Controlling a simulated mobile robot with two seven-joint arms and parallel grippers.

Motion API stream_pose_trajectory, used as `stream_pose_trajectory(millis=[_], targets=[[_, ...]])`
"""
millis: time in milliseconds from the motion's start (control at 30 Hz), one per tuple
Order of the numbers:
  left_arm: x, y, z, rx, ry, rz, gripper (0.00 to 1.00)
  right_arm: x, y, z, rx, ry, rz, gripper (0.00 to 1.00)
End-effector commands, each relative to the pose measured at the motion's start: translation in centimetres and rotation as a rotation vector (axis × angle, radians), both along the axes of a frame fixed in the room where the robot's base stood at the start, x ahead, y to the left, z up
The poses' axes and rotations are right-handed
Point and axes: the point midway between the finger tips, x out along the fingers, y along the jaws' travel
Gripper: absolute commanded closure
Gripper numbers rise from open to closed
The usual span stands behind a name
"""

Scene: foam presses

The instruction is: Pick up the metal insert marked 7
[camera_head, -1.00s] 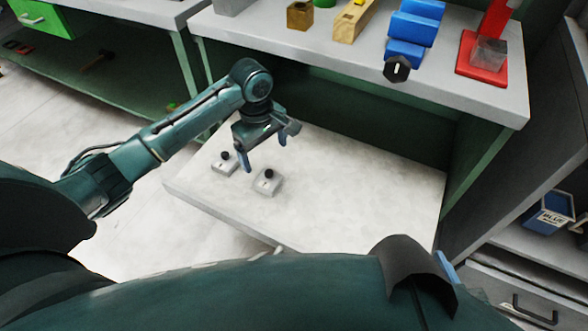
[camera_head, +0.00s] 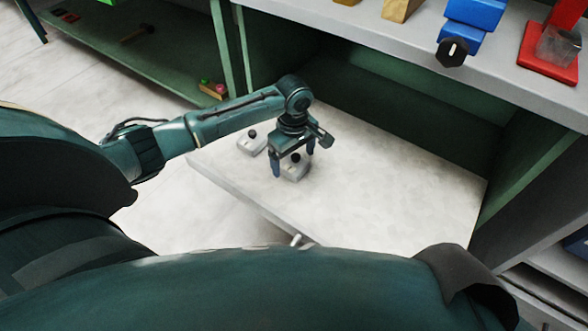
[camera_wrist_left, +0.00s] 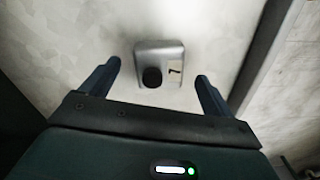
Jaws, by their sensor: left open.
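The metal insert marked 7 (camera_wrist_left: 170,52) is a grey block with a black knob, seen ahead of and between the open fingers in the left wrist view. In the head view the insert under my left gripper (camera_head: 296,172) stands on the pale lower board, partly hidden by the fingers. My left gripper (camera_head: 294,166) is open and empty, its fingers close above and around that insert. In the left wrist view the left gripper (camera_wrist_left: 158,84) has no contact with the block. A second grey insert (camera_head: 250,146) with a black knob stands to the left; its mark is unreadable.
The pale board (camera_head: 390,195) is clear to the right of the inserts. Above it, a grey worktop (camera_head: 400,45) carries blue blocks (camera_head: 470,22), a wooden block (camera_head: 400,10) and a red stand (camera_head: 548,62). The board's front edge is near.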

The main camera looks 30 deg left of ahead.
Motion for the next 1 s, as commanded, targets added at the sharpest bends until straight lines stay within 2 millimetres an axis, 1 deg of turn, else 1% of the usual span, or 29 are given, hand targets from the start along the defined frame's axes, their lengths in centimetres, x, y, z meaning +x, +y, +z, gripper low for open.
stream_pose_trajectory(millis=[33,100,367,1000], targets=[[0.02,-0.01,-0.86,0.0,0.0,0.0,0.12,0.08,0.05,-0.29,0.001,-0.018,0.001,0.64],[0.02,0.01,-1.29,0.0,0.0,0.0,0.12,0.16,0.1,-0.14,0.004,-0.036,0.002,0.64],[0.02,-0.02,-1.35,-0.001,-0.002,-0.001,0.12,0.2,0.11,0.07,0.004,-0.045,0.001,0.64],[0.02,-0.02,-1.34,-0.001,-0.002,-0.001,0.65,0.2,0.08,0.06,0.004,-0.044,0.001,0.64]])
